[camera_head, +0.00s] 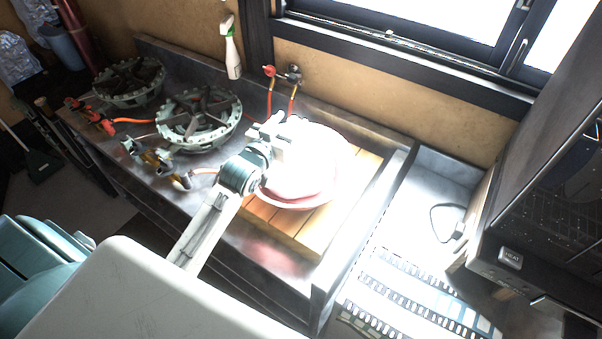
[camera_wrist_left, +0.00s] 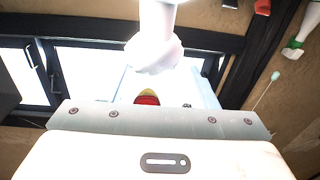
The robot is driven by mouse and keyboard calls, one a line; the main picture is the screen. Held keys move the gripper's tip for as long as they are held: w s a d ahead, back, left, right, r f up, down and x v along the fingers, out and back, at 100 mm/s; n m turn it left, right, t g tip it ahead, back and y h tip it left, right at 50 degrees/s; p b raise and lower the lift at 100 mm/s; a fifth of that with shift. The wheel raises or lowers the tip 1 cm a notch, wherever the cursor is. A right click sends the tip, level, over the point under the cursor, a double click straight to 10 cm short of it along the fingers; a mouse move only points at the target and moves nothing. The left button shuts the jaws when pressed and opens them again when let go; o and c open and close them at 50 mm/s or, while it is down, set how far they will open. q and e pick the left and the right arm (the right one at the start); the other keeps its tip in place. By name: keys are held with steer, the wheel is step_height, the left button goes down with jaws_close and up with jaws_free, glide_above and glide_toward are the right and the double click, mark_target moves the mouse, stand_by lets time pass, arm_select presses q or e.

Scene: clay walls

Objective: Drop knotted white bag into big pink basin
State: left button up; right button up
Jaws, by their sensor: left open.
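The big pink basin (camera_head: 300,200) sits on a slatted wooden board on the metal counter. Its inside is washed out by glare, so I cannot tell what lies in it. My left gripper (camera_head: 277,132) is over the basin's back left side, with its jaws open. In the left wrist view, a white rounded shape with a narrow neck (camera_wrist_left: 155,52), seemingly the knotted white bag, shows just beyond the open jaws. I cannot tell whether it touches them. My right gripper is not in view.
Two burner rings (camera_head: 199,118) stand left of the basin. Red-handled taps (camera_head: 270,71) and a spray bottle (camera_head: 232,55) are behind. The wooden board (camera_head: 330,222) is bare in front. A dark appliance (camera_head: 545,190) stands at right.

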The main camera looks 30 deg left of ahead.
arm_select(q)
steer(key=s+b, duration=0.2)
steer(key=s, duration=0.7)
steer(key=shift+a, duration=0.35)
